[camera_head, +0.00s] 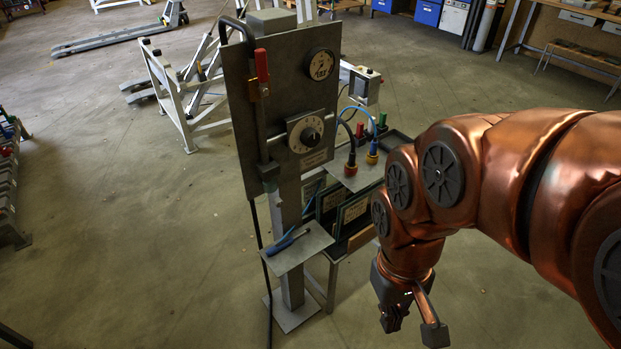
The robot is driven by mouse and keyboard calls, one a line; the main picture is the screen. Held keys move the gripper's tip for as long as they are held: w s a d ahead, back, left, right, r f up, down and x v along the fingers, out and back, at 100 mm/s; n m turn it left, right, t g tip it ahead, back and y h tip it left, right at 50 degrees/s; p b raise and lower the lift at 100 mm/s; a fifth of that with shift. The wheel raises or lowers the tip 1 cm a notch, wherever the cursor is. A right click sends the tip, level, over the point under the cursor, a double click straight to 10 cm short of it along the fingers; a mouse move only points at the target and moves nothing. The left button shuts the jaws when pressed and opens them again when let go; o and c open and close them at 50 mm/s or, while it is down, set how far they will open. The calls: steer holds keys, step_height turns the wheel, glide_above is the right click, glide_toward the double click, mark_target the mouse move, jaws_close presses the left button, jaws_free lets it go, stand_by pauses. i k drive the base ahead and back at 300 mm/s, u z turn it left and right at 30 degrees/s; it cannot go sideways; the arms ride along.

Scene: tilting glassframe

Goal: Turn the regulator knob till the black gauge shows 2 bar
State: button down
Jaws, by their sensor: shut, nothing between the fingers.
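The regulator knob (310,135) is black and sits on a round white scale plate on the upright grey panel (285,100). The gauge (321,64) has a dark rim and is set in the panel's upper right, above the knob. Its needle is too small to read. My gripper (412,322) hangs low at the right, pointing down over the floor. It is shut, with nothing held, and is well apart from the panel, below and right of the knob.
A red-handled lever (262,66) runs down the panel's left side. A small shelf (299,247) with a blue-handled tool juts out below. Floor in front is clear.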

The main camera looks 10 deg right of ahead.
mark_target(309, 137)
steer(key=u, duration=0.85)
steer(key=k, duration=0.4)
steer(key=u, duration=0.1)
